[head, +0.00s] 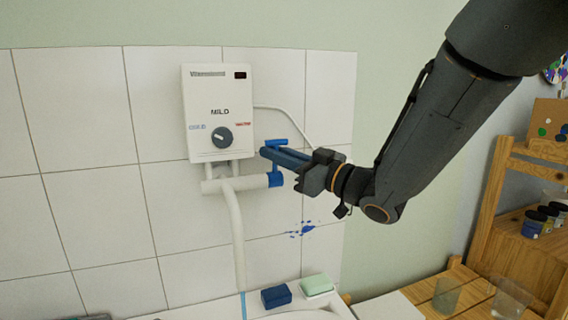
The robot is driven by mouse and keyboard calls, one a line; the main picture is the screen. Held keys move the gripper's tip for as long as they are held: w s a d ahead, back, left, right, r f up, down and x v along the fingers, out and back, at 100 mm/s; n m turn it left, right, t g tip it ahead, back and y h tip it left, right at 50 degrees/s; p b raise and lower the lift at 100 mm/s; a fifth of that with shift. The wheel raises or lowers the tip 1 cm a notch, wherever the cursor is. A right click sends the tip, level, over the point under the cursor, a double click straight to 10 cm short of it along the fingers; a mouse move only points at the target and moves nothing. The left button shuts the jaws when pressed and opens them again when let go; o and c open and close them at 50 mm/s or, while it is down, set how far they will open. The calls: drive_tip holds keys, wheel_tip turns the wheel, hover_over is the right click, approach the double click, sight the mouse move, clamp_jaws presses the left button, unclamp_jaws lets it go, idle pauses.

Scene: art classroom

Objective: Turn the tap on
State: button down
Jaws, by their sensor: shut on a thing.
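The tap is a white pipe fitting (232,184) under a white water heater (218,112) on the tiled wall. Its blue handle (275,179) sits at the right end of the fitting, with a blue lever rising from it. My gripper (270,152) comes in from the right, with its blue fingers at the lever. It is shut on the lever, though the fingers hide part of it. A white spout pipe (238,235) runs down from the fitting towards the basin.
A blue sponge (276,296) and a green soap bar (316,284) lie on the basin's back edge. A wooden shelf (495,185) with paint jars stands at the right. Clear cups (510,298) stand on a wooden surface at the lower right. A white cable runs behind my gripper.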

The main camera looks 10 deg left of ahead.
drive_tip(key=shift+s+d+f+b, duration=0.15)
drive_tip(key=shift+s+d+b, duration=0.05)
drive_tip(key=shift+s+b, duration=0.2)
drive_tip(key=c, duration=1.8)
unclamp_jaws()
drive_tip(key=shift+c, duration=0.2)
drive_tip(key=b+v, duration=0.2)
drive_tip(key=v, duration=0.6)
drive_tip(key=shift+a, duration=0.1)
